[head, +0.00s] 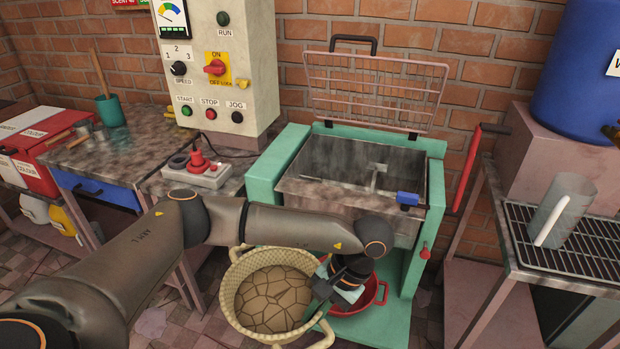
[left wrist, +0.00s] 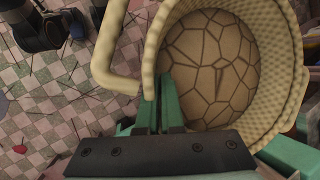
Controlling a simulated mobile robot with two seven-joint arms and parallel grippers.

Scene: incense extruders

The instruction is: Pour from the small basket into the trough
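The small basket (head: 232,296) is cream and woven, with looped handles, and holds a brown, cracked-looking mass (head: 272,300). It is roughly upright in front of the machine, lower than the trough. My left gripper (head: 322,304) is at its right rim. In the left wrist view the green fingers (left wrist: 160,105) are closed on the wall of the basket (left wrist: 275,120), beside a handle. The trough (head: 335,190) is a steel box in a teal frame, behind and above the basket. Its inside shows no brown mass. My right gripper is in neither view.
The trough's wire grid lid (head: 375,88) stands raised. A red basin (head: 378,293) sits below, partly hidden by my gripper. A control box (head: 215,65) stands at left.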

